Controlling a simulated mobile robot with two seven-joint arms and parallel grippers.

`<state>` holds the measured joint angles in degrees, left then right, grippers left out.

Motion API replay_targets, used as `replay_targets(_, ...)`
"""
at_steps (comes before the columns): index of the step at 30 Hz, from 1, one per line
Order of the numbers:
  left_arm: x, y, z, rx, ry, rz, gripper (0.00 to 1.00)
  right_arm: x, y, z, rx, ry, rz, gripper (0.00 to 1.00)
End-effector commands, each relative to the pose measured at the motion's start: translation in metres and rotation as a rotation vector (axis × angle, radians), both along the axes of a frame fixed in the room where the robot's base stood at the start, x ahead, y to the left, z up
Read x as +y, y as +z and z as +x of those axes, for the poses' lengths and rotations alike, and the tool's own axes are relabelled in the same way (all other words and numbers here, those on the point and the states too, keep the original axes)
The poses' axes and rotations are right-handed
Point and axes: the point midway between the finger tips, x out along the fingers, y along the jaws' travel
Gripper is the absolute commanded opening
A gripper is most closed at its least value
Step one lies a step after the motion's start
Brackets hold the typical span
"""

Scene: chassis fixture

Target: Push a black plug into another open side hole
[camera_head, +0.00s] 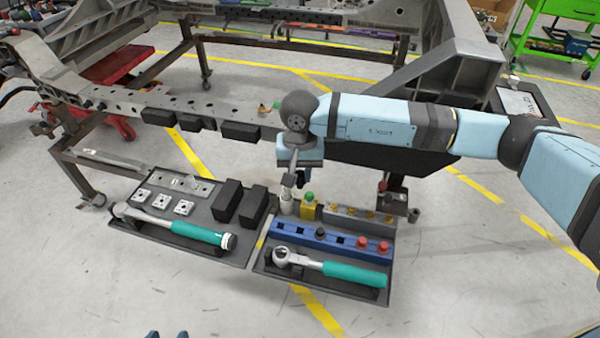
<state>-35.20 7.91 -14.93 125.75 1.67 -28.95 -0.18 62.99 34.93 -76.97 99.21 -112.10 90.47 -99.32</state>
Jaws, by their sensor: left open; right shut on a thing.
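The chassis beam (130,101) runs across the upper left, with a row of dark round spots along it; I cannot tell which are open holes and which are plugged. My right gripper (297,181) points down above the back of the right tray. It is shut on a small dark thing, apparently a black plug, mostly hidden by the fingers. Another black plug (320,232) stands in the blue rack (330,239), beside red plugs (372,245) and empty slots. Only the tips of my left gripper (167,335) show at the bottom edge, apart and empty.
The right tray (268,268) holds a teal-handled ratchet (335,271). Black blocks (190,122) sit along the beam's side. Floor in front is clear.

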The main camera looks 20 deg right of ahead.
Motion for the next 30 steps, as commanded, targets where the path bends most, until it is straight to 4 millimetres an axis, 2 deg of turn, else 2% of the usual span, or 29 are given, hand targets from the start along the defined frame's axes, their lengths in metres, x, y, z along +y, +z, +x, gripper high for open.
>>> replay_targets(18,0.000,0.015,0.000,0.000,0.000,0.000,0.53,0.000,0.038,0.000,-0.001,0.000,0.001,0.00)
replay_targets(27,0.000,0.015,0.000,-0.001,0.001,0.000,0.53,0.000,0.039,0.000,0.000,0.000,0.000,0.00)
replay_targets(30,0.001,0.015,0.000,-0.001,0.000,0.001,0.53,-0.009,0.040,0.002,0.000,0.027,0.000,0.00)
